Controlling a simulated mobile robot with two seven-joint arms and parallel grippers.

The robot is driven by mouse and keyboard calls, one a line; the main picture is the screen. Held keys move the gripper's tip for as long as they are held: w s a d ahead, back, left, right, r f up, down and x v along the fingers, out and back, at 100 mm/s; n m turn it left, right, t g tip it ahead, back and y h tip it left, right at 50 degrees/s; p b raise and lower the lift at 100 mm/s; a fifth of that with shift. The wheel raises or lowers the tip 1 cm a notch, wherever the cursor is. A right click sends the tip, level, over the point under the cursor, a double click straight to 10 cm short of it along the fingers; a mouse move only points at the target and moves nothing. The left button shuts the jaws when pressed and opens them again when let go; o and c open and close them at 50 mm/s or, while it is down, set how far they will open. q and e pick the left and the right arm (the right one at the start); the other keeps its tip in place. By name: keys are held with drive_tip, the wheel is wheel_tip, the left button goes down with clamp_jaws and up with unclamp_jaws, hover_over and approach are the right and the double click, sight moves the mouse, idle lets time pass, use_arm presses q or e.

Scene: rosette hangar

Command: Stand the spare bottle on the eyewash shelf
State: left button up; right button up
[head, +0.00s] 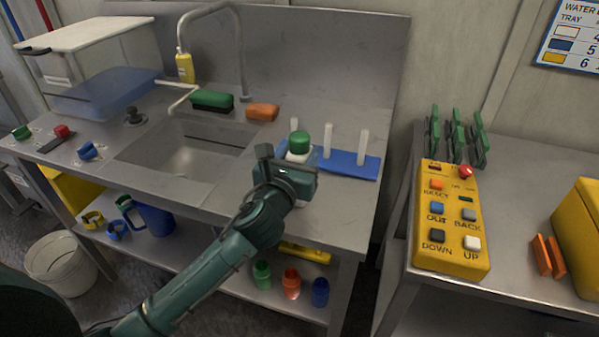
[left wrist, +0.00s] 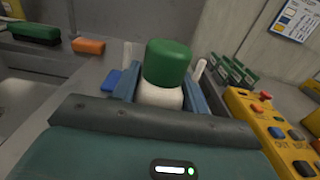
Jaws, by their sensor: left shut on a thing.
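The bottle (head: 299,143), white with a green cap, stands about upright at the right part of the steel sink counter. It also shows in the left wrist view (left wrist: 167,66). My left gripper (head: 290,168) is shut on its white body, with one finger on each side; the gripper hides the lower part. I cannot tell whether its base touches the counter. No shelf marked as the eyewash shelf can be made out. My right gripper is not in view.
A blue base with white pegs (head: 358,170) lies just behind and right of the bottle. The sink (head: 185,150) is to the left, with a green brush (head: 212,100) and an orange sponge (head: 262,112) behind. A yellow control box (head: 450,225) stands on the right table.

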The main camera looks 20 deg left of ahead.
use_arm(q)
clamp_jaws()
drive_tip(key=shift+r, duration=0.1)
